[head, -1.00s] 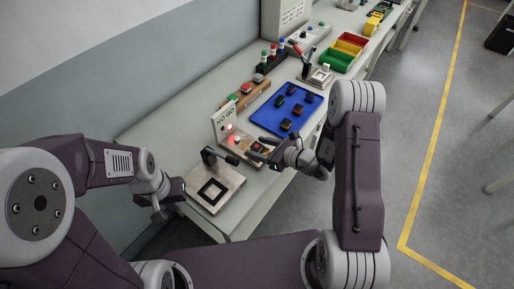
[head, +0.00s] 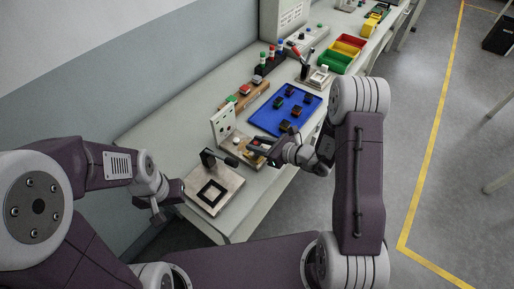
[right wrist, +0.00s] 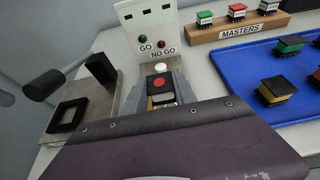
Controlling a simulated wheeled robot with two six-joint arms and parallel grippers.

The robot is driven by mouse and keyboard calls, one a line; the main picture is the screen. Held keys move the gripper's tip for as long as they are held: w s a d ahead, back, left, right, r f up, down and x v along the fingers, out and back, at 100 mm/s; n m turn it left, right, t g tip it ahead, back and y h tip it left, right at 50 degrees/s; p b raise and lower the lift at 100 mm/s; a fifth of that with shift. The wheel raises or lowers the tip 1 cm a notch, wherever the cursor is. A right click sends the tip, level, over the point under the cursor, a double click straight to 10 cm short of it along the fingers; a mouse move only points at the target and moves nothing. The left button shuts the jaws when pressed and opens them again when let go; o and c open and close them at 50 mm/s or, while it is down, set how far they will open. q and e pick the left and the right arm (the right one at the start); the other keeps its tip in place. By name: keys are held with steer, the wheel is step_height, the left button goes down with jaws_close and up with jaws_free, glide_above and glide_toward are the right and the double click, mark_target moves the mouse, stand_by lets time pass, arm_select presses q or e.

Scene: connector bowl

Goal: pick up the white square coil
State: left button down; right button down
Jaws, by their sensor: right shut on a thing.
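My right gripper (head: 258,146) is at the gauge with the upright GO / NO GO panel (head: 223,124). In the right wrist view its grey fingers are shut on a small block with a black top and a red dot (right wrist: 159,83), just in front of a white round knob (right wrist: 161,67). A small white square piece (head: 321,73), possibly the white square coil, sits on a fixture beyond the blue tray. I cannot tell for sure that it is the coil. My left gripper (head: 158,216) hangs left of the black-framed fixture, and its jaws are unclear.
A fixture with a black square frame (head: 212,192) and a lever stands at the near end of the bench. The blue tray (head: 262,121) holds several dark-topped blocks. The MASTERS rack (right wrist: 238,29) stands behind. Green, yellow and red bins (head: 336,62) are farther back.

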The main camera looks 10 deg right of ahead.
step_height(320, 180, up, 2)
steer(key=shift+w+d, duration=0.1)
steer(key=shift+w, duration=0.05)
steer(key=w+d+r, duration=0.5)
steer(key=w+r, duration=0.1)
steer(key=w, duration=0.4)
steer(key=shift+r, duration=0.25)
steer(key=shift+d, duration=0.1)
